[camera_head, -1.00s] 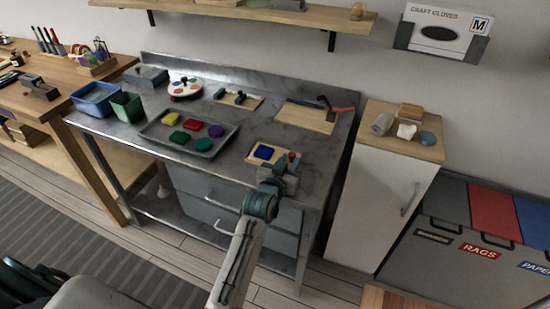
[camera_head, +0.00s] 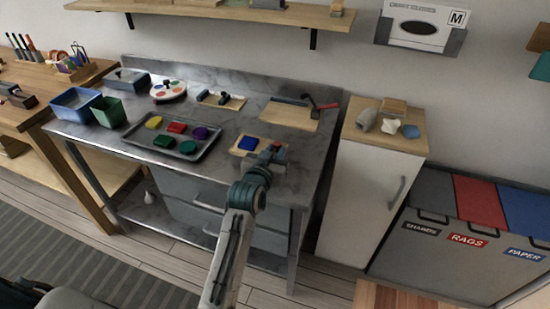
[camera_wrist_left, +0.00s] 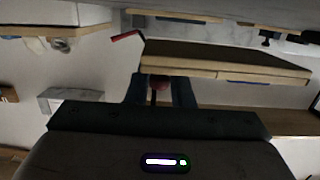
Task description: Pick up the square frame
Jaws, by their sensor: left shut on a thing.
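The square frame (camera_head: 235,150), a flat tan wooden piece with a blue square inside, is at the front right of the metal table in the head view. My left gripper (camera_head: 276,155) is shut at its right side and holds it slightly above the top. In the left wrist view, the left gripper (camera_wrist_left: 158,88) has a small red part between its fingers. The tan edge and dark underside of the frame (camera_wrist_left: 238,74) show just beyond. The exact grip contact is partly hidden. My right gripper is not in view.
A grey tray (camera_head: 213,143) with several coloured blocks lies left of the frame. A tan board (camera_head: 290,117) with a red-handled tool is behind it. A white cabinet (camera_head: 365,200) stands to the right, bins (camera_head: 430,262) beyond. Bare table surface lies between tray and boards.

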